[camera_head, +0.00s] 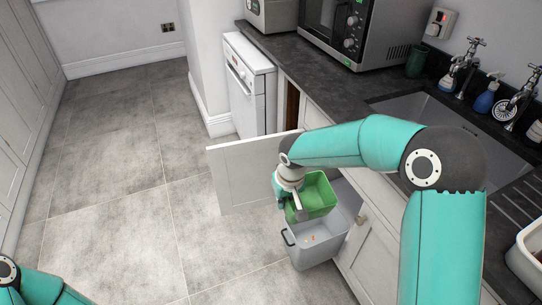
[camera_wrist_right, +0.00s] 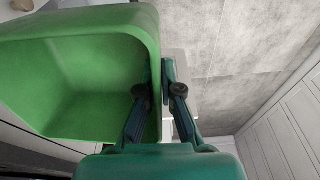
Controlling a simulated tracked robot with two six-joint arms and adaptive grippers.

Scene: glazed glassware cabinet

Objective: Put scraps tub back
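The scraps tub (camera_head: 322,192) is a green, open-topped rectangular tub. In the wrist view the tub (camera_wrist_right: 80,70) fills the upper left. My right gripper (camera_head: 299,210) is shut on its wall, with one finger inside and one outside, as the wrist view (camera_wrist_right: 158,92) shows. The tub appears over the back part of a light grey bin (camera_head: 303,256) with a dark handle, at the open cupboard. I cannot tell whether the tub rests on the bin or hangs just above it. Of my left arm only a part shows at the bottom left; its gripper is not in view.
An open white cupboard door (camera_head: 243,172) stands to the left of the tub. The dark worktop (camera_head: 330,85) with the sink (camera_head: 432,110) lies above and to the right. A white appliance (camera_head: 250,85) stands beyond. The tiled floor (camera_head: 110,190) at left is clear.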

